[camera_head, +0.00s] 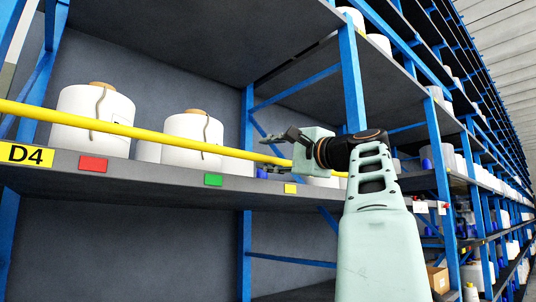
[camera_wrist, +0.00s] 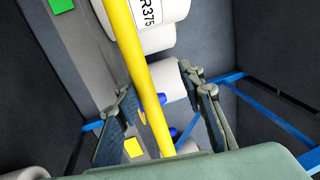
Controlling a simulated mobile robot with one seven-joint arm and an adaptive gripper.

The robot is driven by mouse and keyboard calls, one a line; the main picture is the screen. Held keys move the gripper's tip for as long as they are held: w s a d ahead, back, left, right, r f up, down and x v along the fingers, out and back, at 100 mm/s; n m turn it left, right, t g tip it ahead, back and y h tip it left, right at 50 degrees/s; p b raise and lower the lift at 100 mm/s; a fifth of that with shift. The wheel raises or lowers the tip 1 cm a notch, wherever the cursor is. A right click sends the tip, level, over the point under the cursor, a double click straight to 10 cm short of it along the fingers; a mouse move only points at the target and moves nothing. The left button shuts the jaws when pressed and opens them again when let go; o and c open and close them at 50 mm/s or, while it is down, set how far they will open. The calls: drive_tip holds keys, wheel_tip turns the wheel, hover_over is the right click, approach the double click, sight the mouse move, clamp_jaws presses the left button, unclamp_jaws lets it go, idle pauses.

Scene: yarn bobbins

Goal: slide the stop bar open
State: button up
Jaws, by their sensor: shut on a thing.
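The yellow stop bar (camera_head: 130,130) runs along the front of the shelf labelled D4, before the white bobbins. My gripper (camera_head: 270,152) is at the bar's right part, one finger above it and one below. In the wrist view the bar (camera_wrist: 143,75) passes between the two fingers of my gripper (camera_wrist: 160,104), which is shut on it. The exact contact of the finger pads is hard to see. The bar's right end is partly hidden behind my gripper in the head view.
White bobbins (camera_head: 92,120) stand on the shelf (camera_head: 130,173) behind the bar. Red, green and yellow tags mark its front edge. A blue upright (camera_head: 352,80) rises close behind my gripper. More racks with bobbins recede to the right.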

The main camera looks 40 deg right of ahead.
drive_tip(key=shift+s+r, duration=0.1)
drive_tip(key=shift+s, duration=0.15)
drive_tip(key=shift+s, duration=0.2)
drive_tip(key=b+v, duration=0.2)
drive_tip(key=v, duration=0.9)
drive_tip(key=shift+s, duration=0.35)
drive_tip(key=shift+d, duration=0.1)
idle(0.5)
